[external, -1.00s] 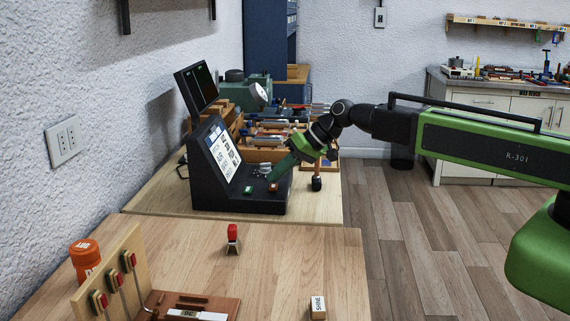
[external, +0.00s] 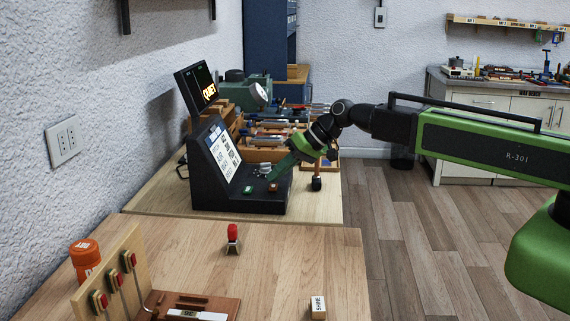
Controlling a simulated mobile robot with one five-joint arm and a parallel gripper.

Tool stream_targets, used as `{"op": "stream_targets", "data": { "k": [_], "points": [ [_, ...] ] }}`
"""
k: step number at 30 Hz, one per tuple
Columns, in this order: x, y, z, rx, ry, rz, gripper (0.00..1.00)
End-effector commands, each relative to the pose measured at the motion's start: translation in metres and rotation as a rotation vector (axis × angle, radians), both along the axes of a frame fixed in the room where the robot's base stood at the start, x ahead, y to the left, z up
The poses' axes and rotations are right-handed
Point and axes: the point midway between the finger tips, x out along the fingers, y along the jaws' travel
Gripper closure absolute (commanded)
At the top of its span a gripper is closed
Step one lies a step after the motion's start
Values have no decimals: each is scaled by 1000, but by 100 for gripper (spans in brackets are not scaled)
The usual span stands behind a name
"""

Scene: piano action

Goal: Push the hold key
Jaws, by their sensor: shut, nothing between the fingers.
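A black console (external: 236,180) stands on the wooden bench, with a sloped white label panel (external: 222,152). On its flat front are a green key (external: 249,190) and a red-brown key (external: 272,187). Their lettering is too small to read, so I cannot tell which is the hold key. My gripper (external: 271,178), with green fingers, is shut and empty, reaching down from the right. Its tips are at the console front, just behind the red-brown key; I cannot tell whether they touch a key.
A lamp head (external: 258,95) and racks of tools (external: 272,130) stand behind the console. On the nearer table are an orange jar (external: 85,258), a wooden board with red switches (external: 112,281), a red-topped piece (external: 232,238) and a small labelled block (external: 318,307).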

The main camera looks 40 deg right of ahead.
Motion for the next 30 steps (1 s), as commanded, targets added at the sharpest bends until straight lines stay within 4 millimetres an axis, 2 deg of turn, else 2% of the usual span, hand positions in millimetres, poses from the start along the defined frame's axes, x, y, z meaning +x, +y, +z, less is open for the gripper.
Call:
{"op": "stream_targets", "data": {
  "k": [5, 18, 30],
  "points": [
    [0, 0, 9, 0, 0, 0, 100],
    [0, 0, 61, 0, 0, 0, 100],
    [0, 0, 60, 0, 0, 0, 100]
  ]
}}
